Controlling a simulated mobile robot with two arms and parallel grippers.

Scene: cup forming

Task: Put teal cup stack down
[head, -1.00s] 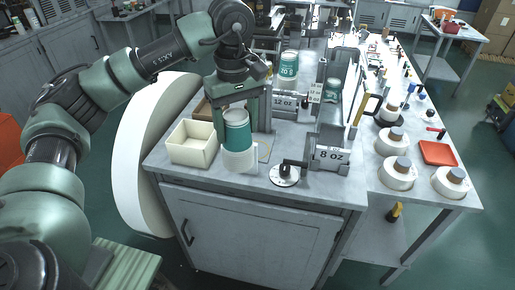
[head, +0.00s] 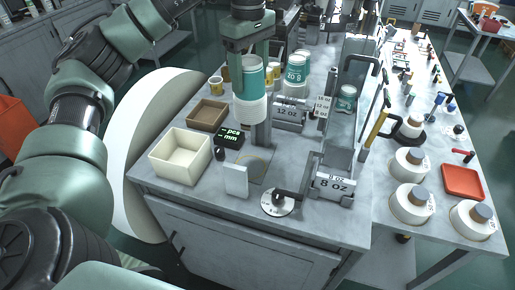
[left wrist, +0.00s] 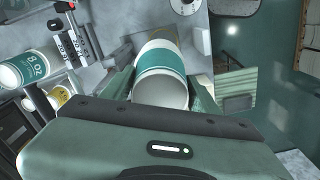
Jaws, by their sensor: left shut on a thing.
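My left gripper (head: 249,70) is shut on the teal cup stack (head: 249,82), white with a broad teal band. The stack hangs roughly upright, in front of a grey post on the bench, and its base looks clear of the bench top. In the left wrist view the stack (left wrist: 162,75) sits between the two green fingers, its rim toward the camera. A teal cup stack (head: 294,72) with printed lettering stands behind the 12 OZ sign (head: 290,113). Another teal cup (head: 346,98) stands right of it, by the 8 OZ rack (head: 333,184). My right gripper is out of view.
A cream bin (head: 180,157), a brown tray (head: 207,114) and a black display (head: 230,138) stand at the bench's left. A white block (head: 236,181) and a round dial (head: 278,203) are near the front.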

